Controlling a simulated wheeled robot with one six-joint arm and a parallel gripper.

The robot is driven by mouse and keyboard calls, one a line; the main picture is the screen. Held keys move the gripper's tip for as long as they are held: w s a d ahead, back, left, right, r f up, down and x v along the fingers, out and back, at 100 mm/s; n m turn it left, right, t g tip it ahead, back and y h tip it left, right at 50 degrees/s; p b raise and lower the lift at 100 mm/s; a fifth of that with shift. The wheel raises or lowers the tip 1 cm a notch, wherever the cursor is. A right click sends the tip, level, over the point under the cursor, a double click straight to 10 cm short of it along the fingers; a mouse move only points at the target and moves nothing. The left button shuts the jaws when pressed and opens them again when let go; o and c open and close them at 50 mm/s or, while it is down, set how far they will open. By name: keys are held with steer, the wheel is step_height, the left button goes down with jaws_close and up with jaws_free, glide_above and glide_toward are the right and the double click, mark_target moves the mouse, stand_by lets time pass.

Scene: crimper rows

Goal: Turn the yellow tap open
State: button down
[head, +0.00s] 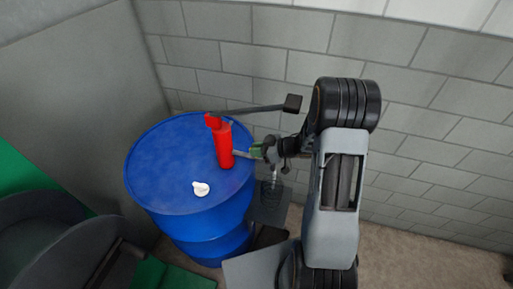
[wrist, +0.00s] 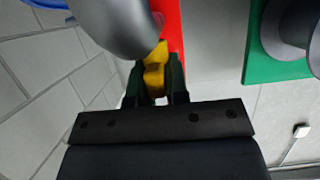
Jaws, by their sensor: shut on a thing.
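The yellow tap (wrist: 154,72) shows in the wrist view between the two dark fingers of my gripper (wrist: 156,84), which is shut on it. The red pump body (wrist: 173,28) is just behind it, and a thick grey curved pipe (wrist: 112,22) covers part of the upper view. In the head view the red pump (head: 224,147) stands upright on the blue drum (head: 150,180). My gripper (head: 257,151) is at its right side, by the short grey spout (head: 241,154). I cannot make out the yellow tap there.
A black lever (head: 250,110) reaches right from the pump's top, above my gripper. A white cap (head: 201,189) lies on the drum. A grey block wall (head: 420,110) is close behind. Dark round shapes on green (head: 50,230) stand at left.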

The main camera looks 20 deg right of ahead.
steer(key=c, duration=1.1)
jaws_free()
steer(key=b+v, duration=0.1)
steer(key=v, duration=1.3)
steer(key=shift+f, duration=0.15)
